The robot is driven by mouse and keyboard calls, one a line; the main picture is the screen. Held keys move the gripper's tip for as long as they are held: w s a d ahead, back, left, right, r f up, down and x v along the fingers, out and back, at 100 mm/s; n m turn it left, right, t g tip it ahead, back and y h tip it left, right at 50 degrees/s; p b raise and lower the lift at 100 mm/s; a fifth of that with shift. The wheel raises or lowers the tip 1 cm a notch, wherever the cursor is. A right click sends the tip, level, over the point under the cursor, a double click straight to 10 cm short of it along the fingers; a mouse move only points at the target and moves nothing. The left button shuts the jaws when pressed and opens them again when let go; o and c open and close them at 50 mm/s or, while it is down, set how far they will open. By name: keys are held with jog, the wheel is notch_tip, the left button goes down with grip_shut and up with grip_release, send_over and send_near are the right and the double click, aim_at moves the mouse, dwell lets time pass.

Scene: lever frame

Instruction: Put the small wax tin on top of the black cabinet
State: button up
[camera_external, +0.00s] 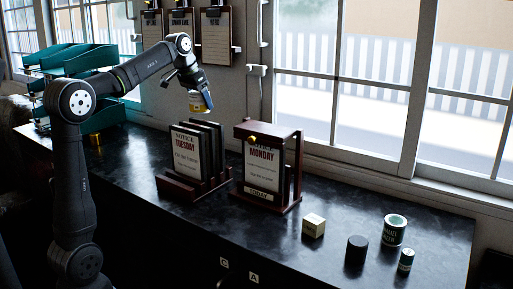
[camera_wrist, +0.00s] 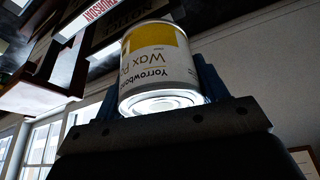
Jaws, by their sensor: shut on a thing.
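The wax tin (camera_external: 198,104) has a yellow and white label and is held in my gripper (camera_external: 202,93), up in the air. In the wrist view the wax tin (camera_wrist: 160,65) sits between the blue fingers, its label text upside down and its silvery end towards the camera. My gripper is shut on it. In the external view it appears just above the Tuesday notice stand; the exact gap cannot be told. The long black cabinet (camera_external: 255,226) has a dark, marbled top, with small C and A labels on its front.
Teal trays (camera_external: 80,62) stand left. Clipboards (camera_external: 217,35) hang behind.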

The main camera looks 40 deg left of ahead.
jog(key=s+a+f+n+y, duration=0.1)
jog(key=s+a+f+n, duration=0.15)
jog(key=a, duration=0.55)
jog(key=s+a+f+n+y, duration=0.1)
jog(key=s+a+f+n, duration=0.2)
jog(key=a, duration=0.4)
jog(key=s+a+f+n, duration=0.1)
jog(key=s+a+f, duration=0.1)
jog(key=f, duration=0.2)
jog(key=s+a+f+n+y, duration=0.1)
jog(key=s+a+f+n, duration=0.1)
jog(key=a+f, duration=0.1)
jog(key=s+a+f+n+y, duration=0.1)
jog(key=s+a+f+n, duration=0.1)
jog(key=f, duration=0.4)
jog(key=shift+s+a+g, duration=0.2)
jog(key=shift+s+g, duration=0.2)
jog(key=shift+s, duration=0.15)
jog(key=shift+f, duration=2.45)
jog(key=o, duration=1.2)
jog(key=shift+f, duration=0.15)
